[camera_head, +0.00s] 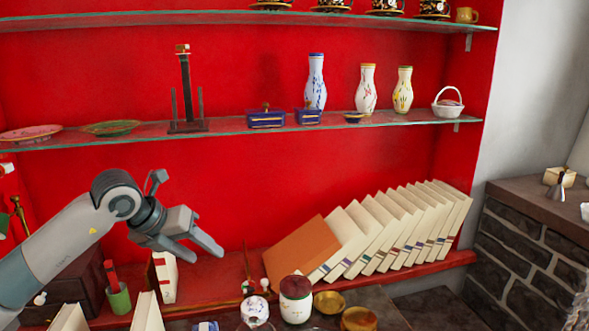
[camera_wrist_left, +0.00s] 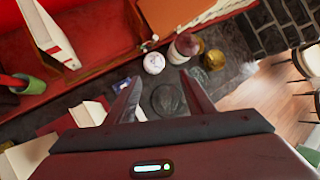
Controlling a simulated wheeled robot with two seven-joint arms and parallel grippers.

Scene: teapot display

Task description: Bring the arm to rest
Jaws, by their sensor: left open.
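My left arm (camera_head: 70,235) comes in from the left in the head view. My left gripper (camera_head: 207,250) is in front of the red back wall, above the lower red shelf. Its fingers are apart with nothing between them. In the left wrist view, the two fingers of the left gripper (camera_wrist_left: 160,100) spread over a dark surface with a dark round thing (camera_wrist_left: 168,100) beyond them. My right gripper does not show in either view.
Leaning books (camera_head: 375,235) fill the lower red shelf's right side. A dark red and white jar (camera_head: 295,298), a white round pot (camera_head: 254,310) and brass bowls (camera_head: 358,319) stand in front. A green cup (camera_head: 118,298) stands left. Vases (camera_head: 316,82) stand on the glass shelf (camera_head: 240,130) above.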

